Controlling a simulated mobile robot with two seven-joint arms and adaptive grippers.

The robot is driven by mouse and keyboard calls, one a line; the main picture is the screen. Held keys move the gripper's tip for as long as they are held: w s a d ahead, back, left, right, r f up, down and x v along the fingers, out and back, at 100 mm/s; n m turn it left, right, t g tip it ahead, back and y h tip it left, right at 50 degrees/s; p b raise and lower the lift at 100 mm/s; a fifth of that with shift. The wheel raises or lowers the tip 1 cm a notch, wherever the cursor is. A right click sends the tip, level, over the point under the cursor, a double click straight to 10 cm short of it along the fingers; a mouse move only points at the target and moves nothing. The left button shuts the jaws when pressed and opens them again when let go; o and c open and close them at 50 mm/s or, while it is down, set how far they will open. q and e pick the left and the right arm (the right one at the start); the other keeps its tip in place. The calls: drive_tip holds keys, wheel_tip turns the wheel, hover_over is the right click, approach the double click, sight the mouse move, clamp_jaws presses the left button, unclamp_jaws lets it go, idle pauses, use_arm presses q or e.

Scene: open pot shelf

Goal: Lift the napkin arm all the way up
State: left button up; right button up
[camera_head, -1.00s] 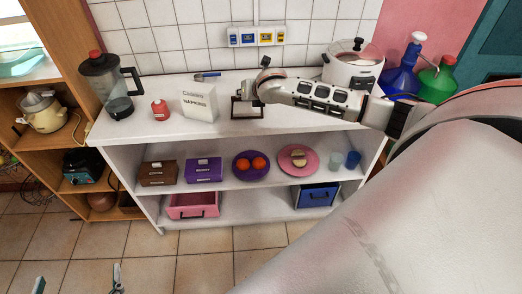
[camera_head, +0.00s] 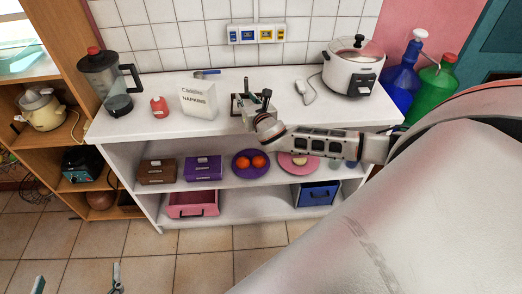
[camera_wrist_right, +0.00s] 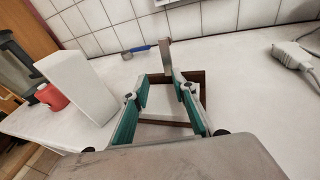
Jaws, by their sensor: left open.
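The napkin holder (camera_head: 234,106) is a dark frame on the white counter, partly hidden by my right gripper (camera_head: 252,102). In the right wrist view the holder (camera_wrist_right: 203,90) is a brown square frame with white inside. A grey-brown bar (camera_wrist_right: 166,56), apparently the napkin arm, stands up at its far side, near the fingertips. My right gripper (camera_wrist_right: 160,80) has its green-padded fingers apart over the frame; I cannot tell whether one touches the bar. My left gripper (camera_head: 78,280) is open and empty, low at the bottom left, far from the counter.
A white box (camera_head: 198,101) lettered NAPKINS stands left of the holder, with a red bottle (camera_head: 159,107) and blender (camera_head: 110,85) beyond. A blue-handled utensil (camera_head: 207,72) lies behind. A grey plug (camera_head: 306,92) and rice cooker (camera_head: 353,68) are to the right.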

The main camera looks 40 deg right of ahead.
drive_tip(key=shift+s+f+t+h+b, duration=0.1)
drive_tip(key=shift+f+t+h+b, duration=0.2)
drive_tip(key=shift+f+t+b, duration=0.3)
drive_tip(key=shift+a+f+n+b, duration=0.1)
drive_tip(key=shift+f+n+b, duration=0.2)
drive_tip(key=shift+b, duration=0.35)
drive_tip(key=s+a+f+m+g, duration=0.2)
drive_tip(key=s+a+m, duration=0.2)
drive_tip(key=s+m, duration=0.3)
drive_tip(key=s+a+f+m+g, duration=0.2)
drive_tip(key=s+a+m, duration=0.3)
drive_tip(key=s, duration=0.8)
drive_tip(key=shift+s+f+m+g, duration=0.4)
drive_tip(key=shift+f+m, duration=0.35)
drive_tip(key=shift+m, duration=0.45)
